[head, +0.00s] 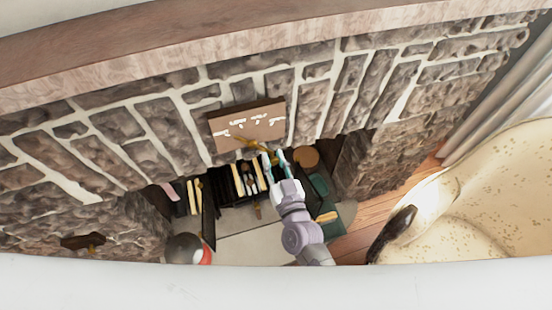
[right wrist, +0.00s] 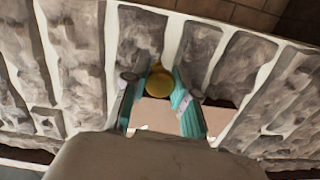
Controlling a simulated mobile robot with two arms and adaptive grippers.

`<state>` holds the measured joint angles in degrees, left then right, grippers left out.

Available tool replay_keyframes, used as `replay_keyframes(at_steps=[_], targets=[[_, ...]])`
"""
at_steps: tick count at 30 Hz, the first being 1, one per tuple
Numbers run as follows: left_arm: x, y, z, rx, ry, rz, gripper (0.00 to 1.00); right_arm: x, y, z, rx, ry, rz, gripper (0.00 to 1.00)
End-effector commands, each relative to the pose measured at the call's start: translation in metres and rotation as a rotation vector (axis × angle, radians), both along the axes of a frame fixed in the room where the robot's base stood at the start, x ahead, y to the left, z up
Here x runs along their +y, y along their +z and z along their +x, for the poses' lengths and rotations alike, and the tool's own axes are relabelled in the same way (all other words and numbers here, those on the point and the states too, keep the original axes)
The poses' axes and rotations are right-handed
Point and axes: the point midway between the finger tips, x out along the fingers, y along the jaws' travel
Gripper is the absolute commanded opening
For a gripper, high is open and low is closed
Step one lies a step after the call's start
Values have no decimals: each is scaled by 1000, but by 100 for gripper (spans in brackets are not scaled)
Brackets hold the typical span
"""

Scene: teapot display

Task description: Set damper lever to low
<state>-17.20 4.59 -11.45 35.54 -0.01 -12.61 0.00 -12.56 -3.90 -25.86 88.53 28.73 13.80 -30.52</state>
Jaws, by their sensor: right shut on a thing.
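The damper plate (head: 247,119), a brown panel with white markings, is on the stone fireplace front in the head view. A brass lever (head: 249,143) shows at its lower edge. My right gripper (head: 274,158) reaches up to the lever from below. In the right wrist view the lever's round golden knob (right wrist: 160,84) sits between the teal fingertips of my right gripper (right wrist: 158,100), which is shut on it. The pale brown plate also shows behind the fingers (right wrist: 152,117). The lettering is too small to read. My left gripper is out of view.
Below the plate is the firebox opening with dark slats and yellow pieces (head: 193,197). A round brown object (head: 306,158) and a green box (head: 338,213) stand right of my arm. A speckled cream armchair (head: 470,205) is at the right. A mantel (head: 150,45) runs above.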

Motion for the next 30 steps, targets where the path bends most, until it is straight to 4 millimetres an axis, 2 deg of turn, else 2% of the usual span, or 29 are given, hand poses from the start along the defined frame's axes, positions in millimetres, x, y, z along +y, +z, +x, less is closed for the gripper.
replay_keyframes(at_steps=[15, 30], targets=[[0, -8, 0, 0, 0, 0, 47, 20, -11, -6, 98, -2, 315, 0], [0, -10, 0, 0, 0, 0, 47, 26, -11, -7, 123, -1, 395, 0]])
